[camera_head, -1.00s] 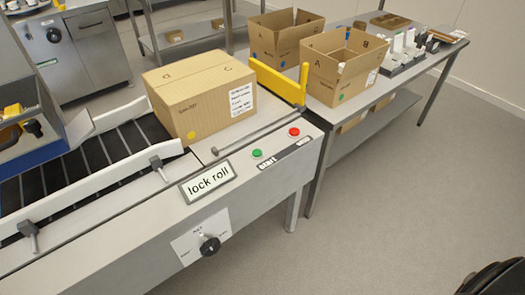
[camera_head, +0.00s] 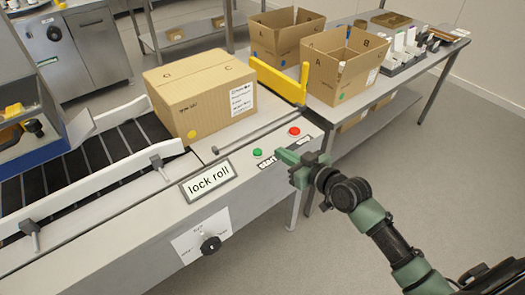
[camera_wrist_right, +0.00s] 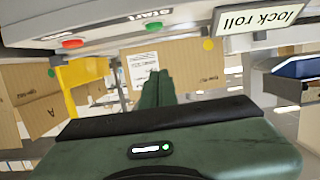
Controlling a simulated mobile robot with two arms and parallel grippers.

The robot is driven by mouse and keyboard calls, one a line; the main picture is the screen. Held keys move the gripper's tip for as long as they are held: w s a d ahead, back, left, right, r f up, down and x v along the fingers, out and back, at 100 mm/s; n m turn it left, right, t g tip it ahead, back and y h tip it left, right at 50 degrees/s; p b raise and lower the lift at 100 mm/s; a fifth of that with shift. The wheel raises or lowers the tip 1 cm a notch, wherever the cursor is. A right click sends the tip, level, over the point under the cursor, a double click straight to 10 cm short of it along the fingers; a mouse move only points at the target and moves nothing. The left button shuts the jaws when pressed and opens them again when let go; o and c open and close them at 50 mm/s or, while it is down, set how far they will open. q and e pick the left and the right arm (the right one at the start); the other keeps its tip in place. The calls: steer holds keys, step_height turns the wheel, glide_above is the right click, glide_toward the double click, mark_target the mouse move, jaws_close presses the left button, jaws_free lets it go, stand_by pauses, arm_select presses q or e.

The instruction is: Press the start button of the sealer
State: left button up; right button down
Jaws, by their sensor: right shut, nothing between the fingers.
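The sealer (camera_head: 130,262) is a grey conveyor machine on the left and middle of the head view. Its round green start button (camera_head: 257,152) sits on the top front edge beside a black "start" label (camera_head: 268,163). The green button (camera_wrist_right: 154,27) also shows near the top of the right wrist view. My right gripper (camera_head: 279,154) is shut and empty, its fingertips just right of the green button and pointing at it, seemingly with a small gap. In the right wrist view its green fingers (camera_wrist_right: 156,75) are together. My left gripper is out of view.
A red button (camera_head: 294,131) is right of the green one. A "lock roll" sign (camera_head: 208,182) and a black knob (camera_head: 210,245) are on the front. A closed carton (camera_head: 200,95) stands against a yellow bar (camera_head: 278,82). Open cartons (camera_head: 340,70) stand on the table behind.

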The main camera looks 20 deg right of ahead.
steer(key=shift+w+f, duration=0.1)
glide_above(263, 159)
steer(key=shift+w+a+f, duration=0.1)
steer(key=shift+w+f, duration=0.1)
steer(key=shift+f, duration=0.4)
steer(key=shift+w+a+f, duration=0.1)
steer(key=shift+w+f, duration=0.05)
steer(key=shift+f, duration=0.45)
steer(key=f, duration=0.3)
steer(key=shift+s+d+b, duration=0.15)
steer(key=shift+s+b, duration=0.05)
steer(key=shift+b, duration=0.1)
steer(key=shift+f, duration=0.55)
steer(key=shift+f, duration=0.1)
